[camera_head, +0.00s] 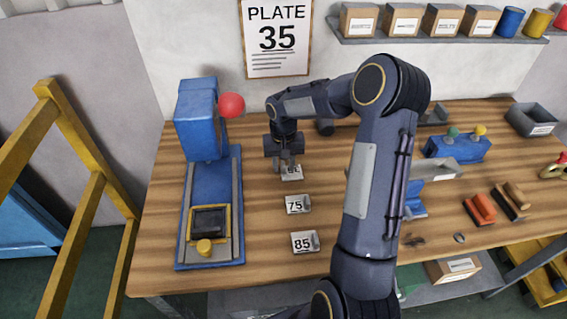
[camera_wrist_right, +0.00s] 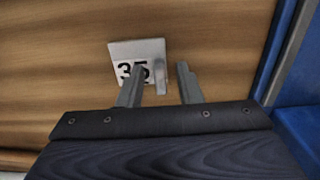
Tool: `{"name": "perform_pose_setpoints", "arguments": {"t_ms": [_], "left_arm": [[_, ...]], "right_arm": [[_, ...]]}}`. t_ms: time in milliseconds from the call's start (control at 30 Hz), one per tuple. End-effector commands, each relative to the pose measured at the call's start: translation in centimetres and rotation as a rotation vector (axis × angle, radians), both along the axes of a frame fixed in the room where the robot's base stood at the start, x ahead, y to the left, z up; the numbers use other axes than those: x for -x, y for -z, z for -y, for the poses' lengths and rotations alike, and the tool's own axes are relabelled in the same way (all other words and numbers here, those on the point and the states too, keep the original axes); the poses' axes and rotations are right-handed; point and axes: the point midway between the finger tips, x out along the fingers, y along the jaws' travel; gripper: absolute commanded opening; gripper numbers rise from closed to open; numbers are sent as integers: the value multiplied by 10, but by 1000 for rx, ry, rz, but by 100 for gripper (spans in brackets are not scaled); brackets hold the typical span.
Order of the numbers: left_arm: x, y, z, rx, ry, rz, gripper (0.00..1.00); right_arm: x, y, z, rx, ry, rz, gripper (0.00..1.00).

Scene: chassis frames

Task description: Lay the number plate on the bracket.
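Three small pale number plates lie in a column on the wooden bench. The far one (camera_head: 292,174) sits under my right gripper; it reads 35 in the right wrist view (camera_wrist_right: 126,52) and has a raised tab. My right gripper (camera_head: 288,165) points down at the 35 plate. Its fingers (camera_wrist_right: 160,85) are apart, with the tab showing between them; contact is not clear. A yellow frame with a dark centre (camera_head: 226,222), perhaps the bracket, sits on the blue press bed. My left gripper is not in view.
A wall sign (camera_head: 277,38) reads PLATE 35. The blue press (camera_head: 197,120) with a red knob (camera_head: 231,105) stands left of the plates. My right arm hides the bench's middle. Brushes (camera_head: 480,208) and a grey bin (camera_head: 531,119) lie farther right.

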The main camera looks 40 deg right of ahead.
Motion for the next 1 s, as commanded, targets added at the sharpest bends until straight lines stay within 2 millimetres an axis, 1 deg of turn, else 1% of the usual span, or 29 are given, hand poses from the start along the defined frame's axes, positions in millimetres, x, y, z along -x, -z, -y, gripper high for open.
{"name": "perform_pose_setpoints", "arguments": {"t_ms": [133, 200, 267, 367, 600, 700, 800, 900, 1000], "left_arm": [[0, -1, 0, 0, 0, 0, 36], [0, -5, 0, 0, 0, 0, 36], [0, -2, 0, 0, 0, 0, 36], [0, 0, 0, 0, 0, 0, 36], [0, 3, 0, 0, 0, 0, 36], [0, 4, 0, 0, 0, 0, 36], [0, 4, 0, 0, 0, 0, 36], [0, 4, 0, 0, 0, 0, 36], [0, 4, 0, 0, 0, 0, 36]], "right_arm": [[0, -1, 0, 0, 0, 0, 32], [0, -6, 0, 0, 0, 0, 32], [-1, -10, 1, 2, 1, 1, 32], [-1, -27, 0, 3, 0, 4, 32], [-1, -80, 0, 3, 0, 5, 32], [-1, -98, 0, 1, 1, 4, 32], [-1, -112, 0, 1, 1, 3, 32], [0, -120, 0, 1, -1, 2, 32], [6, -130, -5, -3, -13, 14, 32]]}}
